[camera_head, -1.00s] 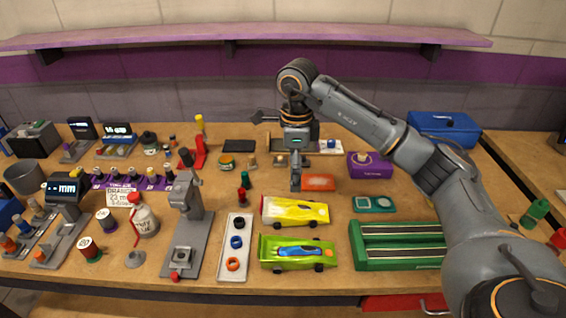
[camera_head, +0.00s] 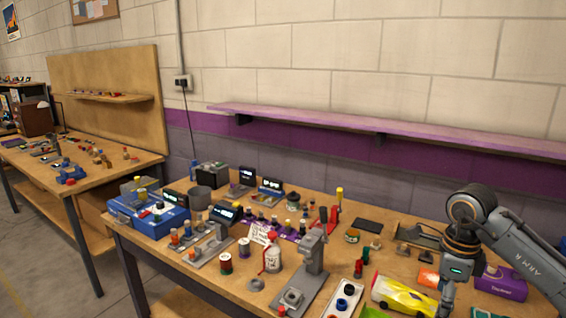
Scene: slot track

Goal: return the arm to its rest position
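My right arm, marked "ARM R" (camera_head: 535,265), comes in from the right edge. Its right gripper (camera_head: 447,300) points down over the front right of the workbench, beside the yellow car (camera_head: 400,296) and in front of part of an orange block (camera_head: 428,278). The fingers look narrow and close to the bottom edge, so whether they are open or shut is unclear. No held thing shows. My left gripper is not in view.
The workbench (camera_head: 330,202) is crowded with gauges, bottles, a grey press (camera_head: 312,262) and a purple box (camera_head: 503,283). A purple shelf (camera_head: 385,132) runs along the wall. Another bench (camera_head: 135,160) stands at the left, with open floor between.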

